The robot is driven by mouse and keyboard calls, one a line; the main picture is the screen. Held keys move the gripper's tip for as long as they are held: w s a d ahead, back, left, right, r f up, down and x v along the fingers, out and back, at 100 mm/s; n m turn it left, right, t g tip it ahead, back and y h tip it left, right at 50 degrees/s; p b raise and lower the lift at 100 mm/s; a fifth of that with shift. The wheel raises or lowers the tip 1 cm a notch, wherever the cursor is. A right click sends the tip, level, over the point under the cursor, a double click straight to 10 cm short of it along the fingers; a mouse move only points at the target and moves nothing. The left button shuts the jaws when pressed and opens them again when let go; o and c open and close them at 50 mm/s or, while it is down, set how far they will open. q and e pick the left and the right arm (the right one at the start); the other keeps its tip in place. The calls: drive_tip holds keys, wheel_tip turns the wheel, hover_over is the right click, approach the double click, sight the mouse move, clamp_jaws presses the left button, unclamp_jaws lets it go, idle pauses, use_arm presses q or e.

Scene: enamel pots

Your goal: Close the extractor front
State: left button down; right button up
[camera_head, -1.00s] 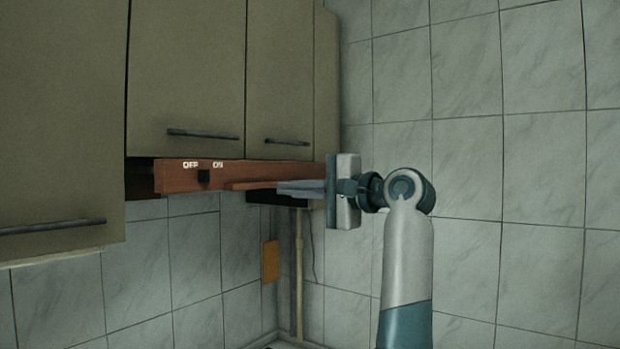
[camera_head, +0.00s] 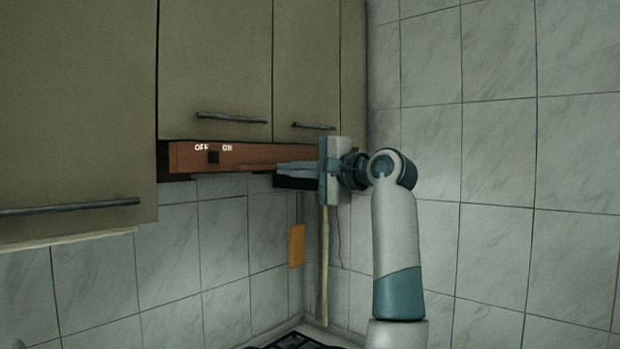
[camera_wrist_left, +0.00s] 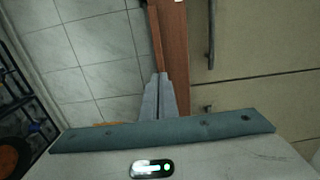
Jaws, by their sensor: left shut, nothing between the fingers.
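The extractor front (camera_head: 240,156) is a reddish-brown wooden strip with white OFF and ON lettering and a black switch (camera_head: 213,157), under the beige wall cabinets. It stands out a little from the cabinet fronts. My left gripper (camera_head: 280,169) is shut and empty, its fingers pointing left along the front's right half. In the left wrist view the shut fingers (camera_wrist_left: 160,95) lie against or very close to the front (camera_wrist_left: 173,40); I cannot tell if they touch. The front's right end is hidden behind my gripper. My right gripper is not in view.
Beige cabinets (camera_head: 215,60) with dark bar handles hang directly above the front. A tiled wall (camera_head: 480,150) closes the right side. A hob (camera_head: 290,341) shows at the bottom, and an orange plate (camera_head: 296,245) is on the wall below.

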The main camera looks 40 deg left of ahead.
sight(268, 167)
use_arm(q)
drive_tip(key=a, duration=0.7)
drive_tip(key=shift+w+f+b, duration=0.2)
drive_tip(key=shift+b, duration=0.15)
drive_tip(key=shift+a+r, duration=0.1)
drive_tip(key=shift+a, duration=0.1)
drive_tip(key=shift+d+r, duration=0.2)
drive_tip(key=shift+a, duration=0.1)
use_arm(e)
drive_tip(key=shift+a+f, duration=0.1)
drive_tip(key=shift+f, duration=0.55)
use_arm(q)
drive_tip(key=shift+f, duration=0.1)
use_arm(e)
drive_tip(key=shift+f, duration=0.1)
